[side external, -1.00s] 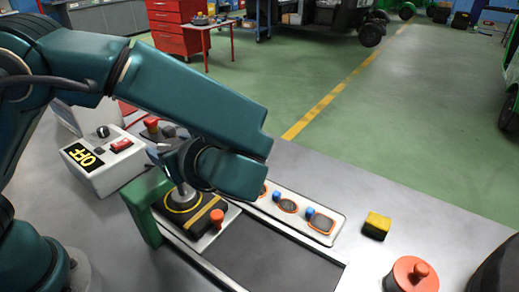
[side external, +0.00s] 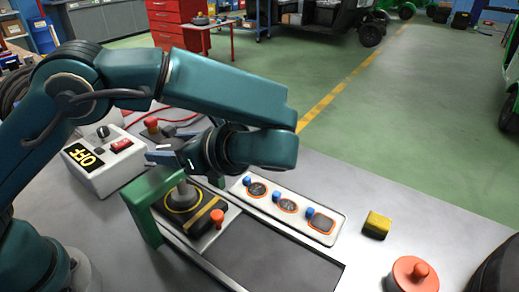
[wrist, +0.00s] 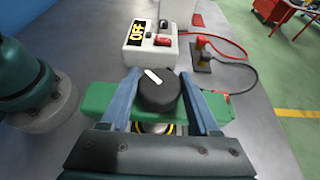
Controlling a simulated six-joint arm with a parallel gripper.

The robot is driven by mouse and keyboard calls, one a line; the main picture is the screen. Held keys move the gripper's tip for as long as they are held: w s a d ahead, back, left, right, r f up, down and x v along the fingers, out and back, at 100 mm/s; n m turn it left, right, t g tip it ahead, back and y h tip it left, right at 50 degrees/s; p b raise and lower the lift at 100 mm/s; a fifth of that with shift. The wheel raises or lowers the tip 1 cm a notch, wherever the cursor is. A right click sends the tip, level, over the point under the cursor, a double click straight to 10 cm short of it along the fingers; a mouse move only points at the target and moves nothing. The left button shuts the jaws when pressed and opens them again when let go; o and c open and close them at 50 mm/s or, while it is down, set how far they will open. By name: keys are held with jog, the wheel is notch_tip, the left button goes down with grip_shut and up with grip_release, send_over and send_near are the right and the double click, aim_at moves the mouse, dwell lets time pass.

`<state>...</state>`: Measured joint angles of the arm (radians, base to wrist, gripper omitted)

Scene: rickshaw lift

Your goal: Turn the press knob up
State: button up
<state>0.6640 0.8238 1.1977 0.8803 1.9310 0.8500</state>
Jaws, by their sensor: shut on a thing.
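The press knob (wrist: 160,92) is a round black knob with a white mark, seen in the wrist view above the green press frame (wrist: 102,100). My gripper (wrist: 160,75) has one blue-grey finger on each side of the knob and is shut on it. In the side view my gripper (side external: 164,151) reaches leftward over the press, and the knob is largely hidden by the fingers and wrist. The green press frame (side external: 143,212) stands around a metal ram above a dark block (side external: 202,222) with a yellow ring.
A white box (side external: 97,170) reading OFF, with a black dial and red switch, stands behind left.

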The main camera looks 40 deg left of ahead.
jog(key=o, duration=1.3)
jog(key=shift+o, duration=0.2)
jog(key=shift+m+t, duration=0.4)
jog(key=shift+t, duration=0.1)
